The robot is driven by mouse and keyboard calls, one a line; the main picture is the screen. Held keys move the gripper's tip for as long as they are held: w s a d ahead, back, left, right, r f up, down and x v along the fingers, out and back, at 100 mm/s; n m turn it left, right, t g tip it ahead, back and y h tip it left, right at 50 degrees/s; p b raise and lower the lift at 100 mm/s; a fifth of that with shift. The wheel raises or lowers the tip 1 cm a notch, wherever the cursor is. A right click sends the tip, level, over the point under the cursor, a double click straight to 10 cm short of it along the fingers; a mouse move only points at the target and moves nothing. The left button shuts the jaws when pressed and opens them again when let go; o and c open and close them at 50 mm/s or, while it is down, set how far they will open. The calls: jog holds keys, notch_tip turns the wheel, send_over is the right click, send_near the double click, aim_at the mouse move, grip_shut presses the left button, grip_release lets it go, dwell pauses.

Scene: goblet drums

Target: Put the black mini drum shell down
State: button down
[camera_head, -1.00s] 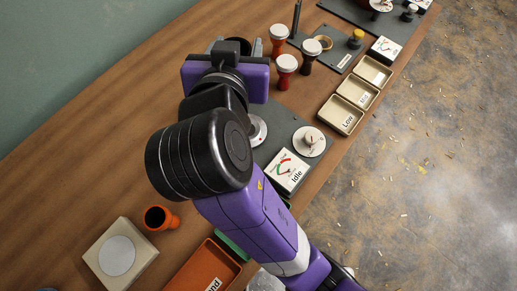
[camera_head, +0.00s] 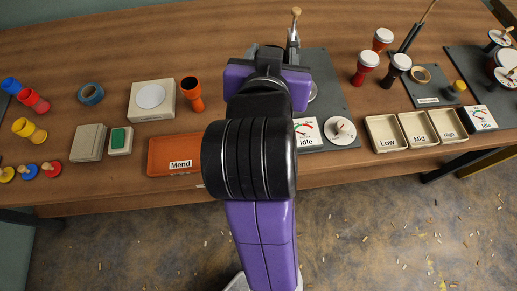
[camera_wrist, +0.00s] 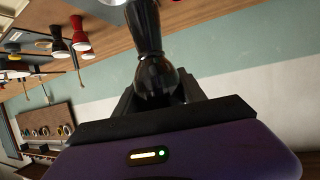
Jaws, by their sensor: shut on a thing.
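The black mini drum shell (camera_wrist: 156,60) shows in the wrist view, glossy and waisted like a goblet. My gripper (camera_wrist: 157,88) is shut on it, with dark fingers on both sides of its wider part.
An orange "Mend" tray (camera_head: 172,165), a pale block with a round pad (camera_head: 150,98) and an orange shell (camera_head: 191,96) stand left of my arm. An "Idle" dial (camera_head: 306,133) and the Low tray (camera_head: 386,142) are right. Bare wood (camera_head: 110,55) lies at the back left.

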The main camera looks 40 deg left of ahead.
jog(key=shift+s, duration=0.25)
jog(key=shift+s+f+n, duration=0.1)
jog(key=shift+f+n, duration=0.1)
jog(key=shift+n, duration=0.1)
jog(key=shift+y, duration=0.3)
notch_tip(320, 180, down, 20)
jog(key=shift+r+b, duration=0.25)
jog(key=shift+b, duration=0.3)
jog(key=shift+f, duration=0.2)
jog(key=c, duration=0.7)
grip_release()
jog(key=shift+r, duration=0.1)
jog(key=shift+o, duration=0.2)
